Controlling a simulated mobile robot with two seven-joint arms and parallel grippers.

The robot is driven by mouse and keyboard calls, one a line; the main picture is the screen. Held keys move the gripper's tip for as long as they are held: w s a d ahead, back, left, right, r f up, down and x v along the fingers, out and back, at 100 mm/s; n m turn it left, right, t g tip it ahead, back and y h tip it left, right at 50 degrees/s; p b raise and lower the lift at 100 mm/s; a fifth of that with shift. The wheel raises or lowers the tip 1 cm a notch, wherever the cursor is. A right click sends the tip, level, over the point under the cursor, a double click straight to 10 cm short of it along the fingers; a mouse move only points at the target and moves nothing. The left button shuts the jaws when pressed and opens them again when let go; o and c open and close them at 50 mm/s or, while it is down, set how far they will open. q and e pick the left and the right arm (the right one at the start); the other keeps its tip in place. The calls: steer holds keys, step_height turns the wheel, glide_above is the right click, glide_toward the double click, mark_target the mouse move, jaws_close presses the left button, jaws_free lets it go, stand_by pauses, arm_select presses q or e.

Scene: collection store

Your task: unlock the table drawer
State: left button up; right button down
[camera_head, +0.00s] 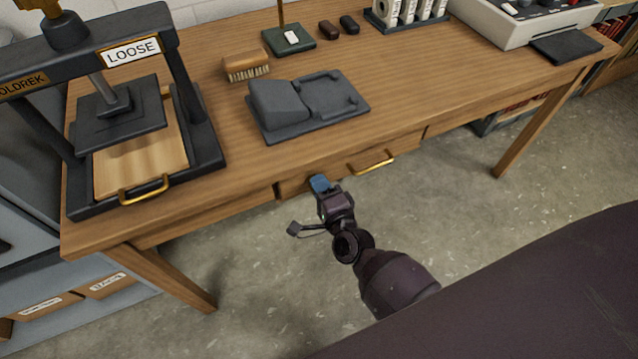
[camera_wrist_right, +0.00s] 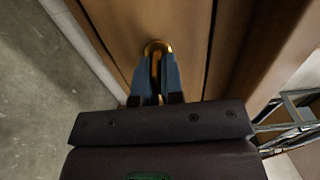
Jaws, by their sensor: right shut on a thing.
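The table drawer (camera_head: 335,173) sits under the front edge of the wooden table (camera_head: 232,167), with a brass handle (camera_head: 371,162) on its front. It looks closed. My right gripper (camera_head: 321,184) is at the drawer front, left of the handle. In the right wrist view its blue fingers (camera_wrist_right: 156,80) are shut on a narrow brass piece, which looks like a key (camera_wrist_right: 156,66). It meets a round brass lock plate (camera_wrist_right: 158,47) on the wooden front. The fingers hide most of the key, and its turn is hard to tell. My left gripper is not in view.
On the table stand a press (camera_head: 120,107) labelled LOOSE, a brush (camera_head: 246,66), a dark grey device (camera_head: 306,105), a green block (camera_head: 288,41) and a light-coloured machine (camera_head: 510,22). Table legs stand at left and right. The floor in front is clear.

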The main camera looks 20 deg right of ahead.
stand_by(0.5)
steer(key=c, duration=1.3)
jaws_free()
steer(key=shift+s, duration=0.15)
steer(key=s, duration=1)
steer(key=shift+s+d+p, duration=0.15)
steer(key=shift+s+p, duration=0.15)
steer(key=shift+p, duration=0.1)
